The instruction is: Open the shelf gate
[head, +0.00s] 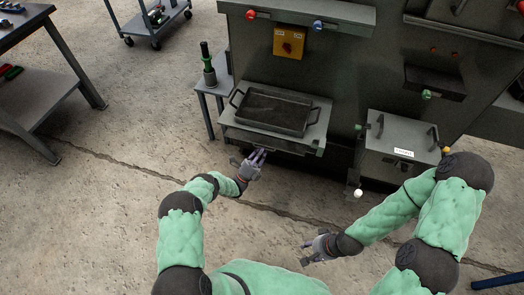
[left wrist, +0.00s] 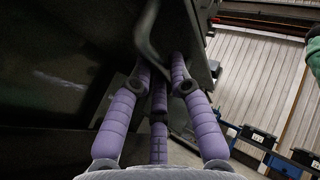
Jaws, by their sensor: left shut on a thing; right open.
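The grey shelf (head: 312,139) sticks out from the front of the dark enclosure and carries a black two-handled tray (head: 275,110). My left gripper (head: 259,155) is at the shelf's front edge, just below it. In the left wrist view its purple fingers (left wrist: 160,72) are closed around a dark curved bar handle (left wrist: 147,38). The handle's ends are partly hidden by the fingers. Which panel is the gate, and whether it stands open, I cannot tell. My right gripper (head: 306,252) is open and empty, low over the floor, well away from the shelf.
A grey box with two handles and a white label (head: 402,152) stands right of the shelf. A workbench (head: 35,90) is far left. The concrete floor before the shelf is clear.

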